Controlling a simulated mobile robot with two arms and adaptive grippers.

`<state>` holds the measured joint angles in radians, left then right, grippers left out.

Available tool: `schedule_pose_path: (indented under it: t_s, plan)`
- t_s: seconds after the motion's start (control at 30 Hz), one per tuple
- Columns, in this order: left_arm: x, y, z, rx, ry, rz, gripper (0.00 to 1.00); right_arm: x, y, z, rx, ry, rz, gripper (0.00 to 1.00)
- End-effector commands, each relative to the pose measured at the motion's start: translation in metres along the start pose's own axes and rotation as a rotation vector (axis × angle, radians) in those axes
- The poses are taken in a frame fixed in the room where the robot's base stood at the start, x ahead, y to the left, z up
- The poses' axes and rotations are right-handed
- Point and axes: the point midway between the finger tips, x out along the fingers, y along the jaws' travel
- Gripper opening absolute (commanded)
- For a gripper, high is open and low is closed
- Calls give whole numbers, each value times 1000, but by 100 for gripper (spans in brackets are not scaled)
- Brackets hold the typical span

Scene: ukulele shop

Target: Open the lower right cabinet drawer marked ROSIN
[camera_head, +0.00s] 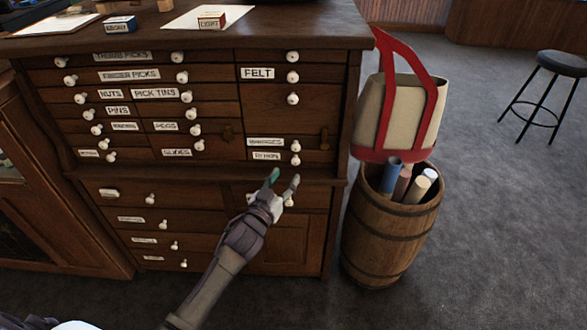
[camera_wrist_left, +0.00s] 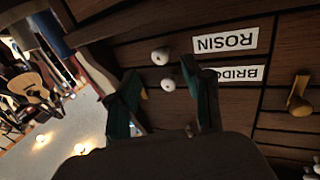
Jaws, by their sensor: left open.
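The dark wood cabinet (camera_head: 205,85) stands ahead with many small labelled drawers. The ROSIN label (camera_wrist_left: 225,41) shows upside down in the left wrist view, with a white round knob (camera_wrist_left: 160,54) beside it. In the head view this drawer's label (camera_head: 266,156) is blurred, and its knob (camera_head: 295,160) is the lowest on the right above the ledge. The BRIDGES label (camera_wrist_left: 240,74) is partly hidden by a finger; its knob (camera_wrist_left: 168,85) is close by. My left gripper (camera_head: 284,179) is open just below and in front of the ROSIN knob. Both knobs appear between its fingers (camera_wrist_left: 158,70); no contact is visible.
A wooden barrel (camera_head: 385,235) with rolled tubes stands close to the cabinet's right side, with a red-framed pale object (camera_head: 410,110) above it. The cabinet ledge (camera_head: 205,174) juts out below the upper drawers. A stool (camera_head: 560,65) stands far right on open carpet.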

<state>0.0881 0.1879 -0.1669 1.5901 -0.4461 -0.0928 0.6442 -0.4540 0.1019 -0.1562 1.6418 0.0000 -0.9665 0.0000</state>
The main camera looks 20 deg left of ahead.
Motion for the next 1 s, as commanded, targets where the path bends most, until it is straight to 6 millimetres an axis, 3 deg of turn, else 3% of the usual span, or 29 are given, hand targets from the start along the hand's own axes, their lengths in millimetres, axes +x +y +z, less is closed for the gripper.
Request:
schedule_pose_path:
  t_s: [0.1,0.3,0.7,1.0]
  plan:
    - [25,0,1,0,2,0,50,-9,1,-8,1,9,1,40]
    - [50,1,1,0,1,1,50,-23,2,-16,3,16,2,40]
    - [57,1,0,0,0,1,50,-29,2,-18,3,17,3,40]
    - [57,1,1,0,-1,1,2,-28,1,-18,3,17,2,40]
